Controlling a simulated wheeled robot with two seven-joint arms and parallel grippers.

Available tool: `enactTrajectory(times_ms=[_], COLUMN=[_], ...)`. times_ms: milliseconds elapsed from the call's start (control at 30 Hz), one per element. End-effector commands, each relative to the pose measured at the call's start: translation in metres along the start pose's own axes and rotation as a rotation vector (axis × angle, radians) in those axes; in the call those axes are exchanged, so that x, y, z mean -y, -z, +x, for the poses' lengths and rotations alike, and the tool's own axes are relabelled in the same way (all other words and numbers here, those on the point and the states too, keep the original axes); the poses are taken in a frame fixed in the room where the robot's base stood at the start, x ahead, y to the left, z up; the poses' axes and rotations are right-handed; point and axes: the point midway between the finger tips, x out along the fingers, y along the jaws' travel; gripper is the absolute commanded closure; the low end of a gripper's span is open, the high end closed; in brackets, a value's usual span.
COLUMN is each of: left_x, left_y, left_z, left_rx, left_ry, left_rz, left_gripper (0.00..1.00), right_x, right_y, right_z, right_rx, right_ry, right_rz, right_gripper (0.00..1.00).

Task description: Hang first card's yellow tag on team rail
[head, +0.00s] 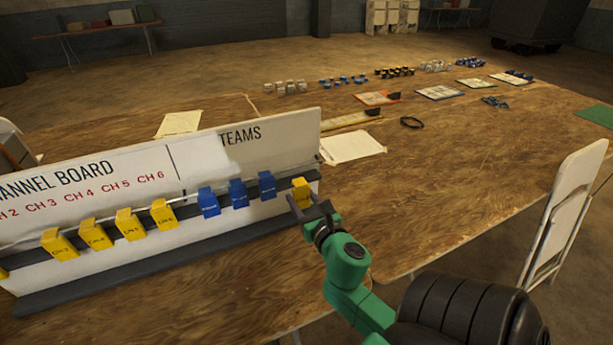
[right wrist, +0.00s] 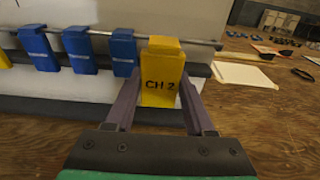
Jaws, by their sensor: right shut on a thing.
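A yellow tag marked CH 2 (right wrist: 161,78) sits between the fingers of my right gripper (right wrist: 160,108), which is shut on it. The tag's top is at the right end of the team rail (right wrist: 197,42), to the right of several blue tags (right wrist: 79,48); I cannot tell whether it bears on the rail. In the head view the tag (head: 301,190) is under the TEAMS heading, at the tips of my right gripper (head: 312,208). The channel board (head: 100,180) has several other yellow tags (head: 130,225) on its left part. My left gripper is not in view.
The wooden table (head: 450,180) extends beyond the board, with papers (head: 352,147), a black ring (head: 411,122) and rows of small items at the far side. A white folding chair (head: 563,220) stands at the right edge.

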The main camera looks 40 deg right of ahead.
Motion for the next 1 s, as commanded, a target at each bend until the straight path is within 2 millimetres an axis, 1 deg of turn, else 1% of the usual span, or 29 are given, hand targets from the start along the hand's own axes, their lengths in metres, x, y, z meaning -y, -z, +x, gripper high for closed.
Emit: enactTrajectory(times_ms=[500,967,1000], left_x=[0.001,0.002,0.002], left_y=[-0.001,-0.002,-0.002], left_z=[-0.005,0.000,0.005], left_rx=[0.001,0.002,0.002], left_ry=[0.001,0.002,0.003], left_rz=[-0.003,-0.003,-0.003], left_gripper=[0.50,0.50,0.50], right_x=[0.000,0.000,0.000], right_y=[-0.006,-0.010,-0.003], right_z=[0.045,0.084,0.084], right_rx=[0.002,0.001,-0.002], right_ry=[0.000,0.000,0.000], right_rz=[0.000,0.000,-0.002], right_gripper=[0.95,0.95,0.95])
